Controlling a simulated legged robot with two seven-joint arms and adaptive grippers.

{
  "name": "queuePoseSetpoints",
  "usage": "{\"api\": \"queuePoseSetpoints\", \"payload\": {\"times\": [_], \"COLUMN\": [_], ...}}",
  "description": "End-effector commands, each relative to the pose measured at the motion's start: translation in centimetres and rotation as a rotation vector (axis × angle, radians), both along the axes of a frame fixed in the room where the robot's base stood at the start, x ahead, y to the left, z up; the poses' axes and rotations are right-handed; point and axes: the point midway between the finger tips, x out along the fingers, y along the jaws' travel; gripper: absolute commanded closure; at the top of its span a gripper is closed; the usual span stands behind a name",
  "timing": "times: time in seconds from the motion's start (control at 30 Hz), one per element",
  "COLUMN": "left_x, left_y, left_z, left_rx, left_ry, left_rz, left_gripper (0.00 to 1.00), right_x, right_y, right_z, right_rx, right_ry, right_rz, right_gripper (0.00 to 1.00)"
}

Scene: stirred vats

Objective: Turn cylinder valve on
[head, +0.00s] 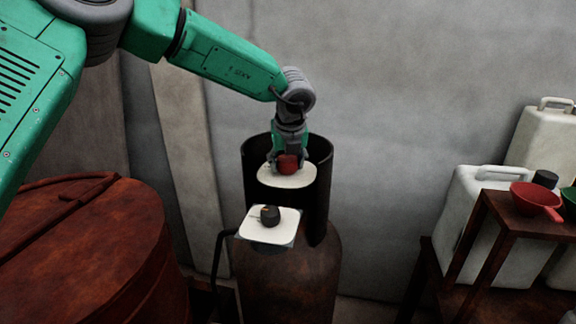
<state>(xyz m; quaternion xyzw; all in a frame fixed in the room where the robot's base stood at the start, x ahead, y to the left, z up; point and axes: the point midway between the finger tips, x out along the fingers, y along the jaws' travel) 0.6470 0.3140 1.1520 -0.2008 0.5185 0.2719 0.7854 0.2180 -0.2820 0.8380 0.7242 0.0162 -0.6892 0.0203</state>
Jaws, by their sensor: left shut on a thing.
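A rusty brown gas cylinder (288,285) stands upright in the middle of the head view, with a dark open collar (322,200) around its top. A red valve knob (288,164) sits in front of a white round plate (287,178) inside the collar. My left gripper (289,160) comes down from above and is shut on the red knob; its fingers partly hide the knob. A second, dark knob (270,215) sits on a white square plate (268,230) nearer to me, and nothing touches it. My right gripper is out of view.
A large rusty lidded vat (85,255) stands at the left. At the right, white jerrycans (478,215) stand by a brown wooden stand (510,215) holding a red funnel (536,198). A grey wall (420,110) closes the back.

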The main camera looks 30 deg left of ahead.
Motion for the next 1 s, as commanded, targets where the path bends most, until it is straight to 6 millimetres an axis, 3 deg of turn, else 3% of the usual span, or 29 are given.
{"api": "queuePoseSetpoints", "payload": {"times": [0.5,1.0], "left_x": [-0.01,0.07], "left_y": [-0.04,-0.10], "left_z": [-0.13,0.16], "left_rx": [0.001,-0.002], "left_ry": [0.002,-0.005], "left_rz": [0.423,0.562], "left_gripper": [0.83,0.83], "right_x": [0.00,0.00], "right_y": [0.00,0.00], "right_z": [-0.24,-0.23], "right_rx": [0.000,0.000], "right_ry": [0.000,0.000], "right_rz": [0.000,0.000], "right_gripper": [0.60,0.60]}}
